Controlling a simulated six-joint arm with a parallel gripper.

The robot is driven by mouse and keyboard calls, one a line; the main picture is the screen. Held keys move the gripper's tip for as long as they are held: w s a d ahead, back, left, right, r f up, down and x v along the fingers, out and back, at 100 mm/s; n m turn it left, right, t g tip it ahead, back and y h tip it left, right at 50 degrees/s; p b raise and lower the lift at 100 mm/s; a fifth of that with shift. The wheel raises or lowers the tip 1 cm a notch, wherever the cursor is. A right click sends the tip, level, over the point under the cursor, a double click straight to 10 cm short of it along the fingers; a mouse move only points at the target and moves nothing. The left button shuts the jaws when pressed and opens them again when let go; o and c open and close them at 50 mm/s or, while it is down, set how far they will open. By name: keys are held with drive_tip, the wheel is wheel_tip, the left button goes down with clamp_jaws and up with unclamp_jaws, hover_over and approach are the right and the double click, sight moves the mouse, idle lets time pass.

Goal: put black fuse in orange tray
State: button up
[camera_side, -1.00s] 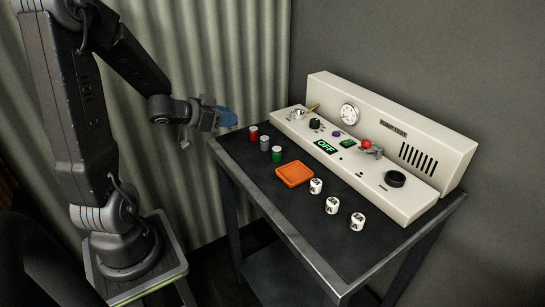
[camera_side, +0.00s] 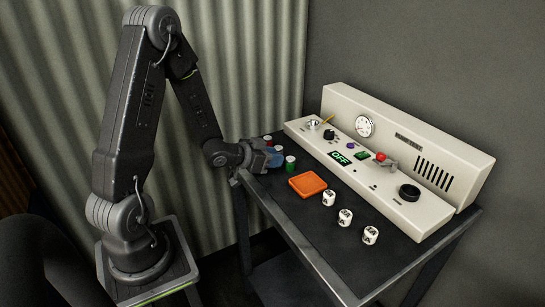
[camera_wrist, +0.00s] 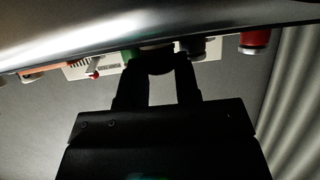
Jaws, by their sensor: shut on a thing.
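My gripper (camera_side: 276,158) is low at the table's near left edge, beside the row of coloured cylinders. In the wrist view my gripper (camera_wrist: 158,64) has its two fingers shut on a dark round piece, which looks like the black fuse (camera_wrist: 155,52). Its shape is mostly hidden by the fingers, and I cannot make it out in the side view. The orange tray (camera_side: 307,184) lies flat on the dark table, to the right of my gripper. It looks empty.
Red (camera_side: 267,139), grey (camera_side: 278,149) and green (camera_side: 290,163) cylinders stand close to my gripper. Several white marked pieces, one here (camera_side: 328,198), stand right of the tray. The cream console (camera_side: 400,165) runs along the back. The table's metal edge (camera_side: 290,237) is in front.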

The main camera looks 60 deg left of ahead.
drive_tip(key=shift+f, duration=0.1)
drive_tip(key=o, duration=1)
